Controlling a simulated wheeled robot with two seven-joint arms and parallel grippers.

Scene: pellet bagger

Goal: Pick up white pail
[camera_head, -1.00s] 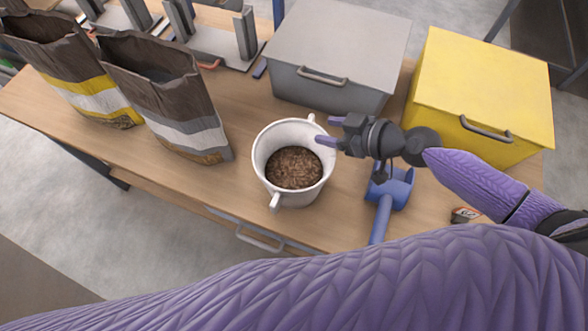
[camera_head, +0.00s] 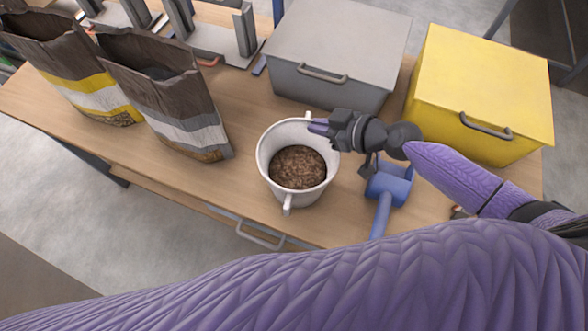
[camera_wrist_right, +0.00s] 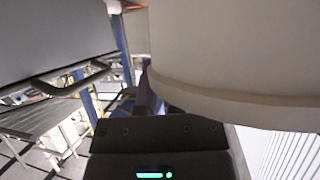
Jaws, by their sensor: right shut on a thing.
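The white pail (camera_head: 292,192) stands near the front edge of the wooden table, with brown pellets (camera_head: 298,167) inside. It has one lug handle at its front and one at its back. My right gripper (camera_head: 318,127) is shut on the pail at its back right rim, close to the back handle. In the right wrist view the pail's pale wall (camera_wrist_right: 240,50) fills the upper right, close against the gripper (camera_wrist_right: 150,95). The far fingertip is partly hidden. My left gripper is not in view.
A blue scoop (camera_head: 388,186) lies just right of the pail. A grey lidded bin (camera_head: 340,45) and a yellow lidded bin (camera_head: 480,85) stand behind. Two open bags, one with a grey band (camera_head: 180,110) and one with a yellow band (camera_head: 75,85), stand to the left.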

